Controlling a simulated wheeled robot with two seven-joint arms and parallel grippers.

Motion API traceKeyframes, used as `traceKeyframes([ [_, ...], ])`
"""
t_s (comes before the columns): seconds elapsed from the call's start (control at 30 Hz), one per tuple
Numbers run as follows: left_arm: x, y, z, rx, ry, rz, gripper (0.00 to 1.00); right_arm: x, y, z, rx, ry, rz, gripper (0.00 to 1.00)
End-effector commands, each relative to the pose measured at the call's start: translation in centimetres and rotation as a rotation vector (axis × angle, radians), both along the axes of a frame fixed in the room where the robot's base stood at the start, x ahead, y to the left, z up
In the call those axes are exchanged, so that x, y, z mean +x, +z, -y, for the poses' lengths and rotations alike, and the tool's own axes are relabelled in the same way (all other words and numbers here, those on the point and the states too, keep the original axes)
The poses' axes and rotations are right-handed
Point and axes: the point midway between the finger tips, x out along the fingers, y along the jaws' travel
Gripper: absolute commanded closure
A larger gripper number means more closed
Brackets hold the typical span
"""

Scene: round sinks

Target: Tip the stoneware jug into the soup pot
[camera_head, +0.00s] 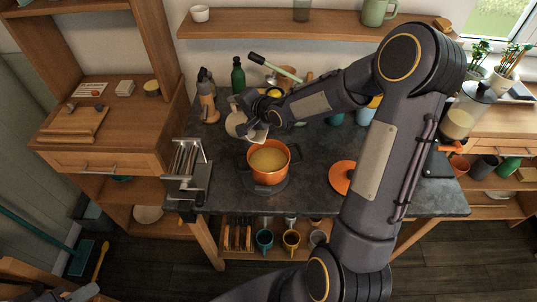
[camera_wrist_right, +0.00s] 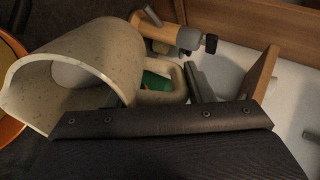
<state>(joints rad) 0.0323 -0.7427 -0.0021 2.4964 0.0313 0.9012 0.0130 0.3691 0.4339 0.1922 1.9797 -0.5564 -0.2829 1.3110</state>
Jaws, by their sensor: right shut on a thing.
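The cream, speckled stoneware jug (camera_head: 237,122) is held above the dark worktop, just behind and left of the soup pot. In the right wrist view the jug (camera_wrist_right: 95,65) is tilted, its wide mouth facing the lower left, with something pale inside. My right gripper (camera_head: 262,118) is shut on the jug at its handle side; the arm hides part of it. The orange soup pot (camera_head: 268,176) stands upright on a dark round base, with yellow soup in it. Its orange rim shows at the left edge of the right wrist view (camera_wrist_right: 12,125). I cannot make out my left gripper.
A metal roller machine (camera_head: 186,166) stands at the worktop's left edge. An orange lid (camera_head: 342,177) lies right of the pot. My right arm covers much of the right side.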

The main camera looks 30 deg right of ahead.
Motion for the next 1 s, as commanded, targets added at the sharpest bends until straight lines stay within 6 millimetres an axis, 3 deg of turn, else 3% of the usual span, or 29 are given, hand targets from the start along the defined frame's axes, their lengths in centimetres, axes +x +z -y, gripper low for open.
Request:
traceKeyframes([
  [1.0, 0.0, 0.01, 0.0, 0.0, 0.0, 0.0, 0.67, -0.33, 0.2, 0.12, 0.015, 0.0, 0.061, 0.94],
])
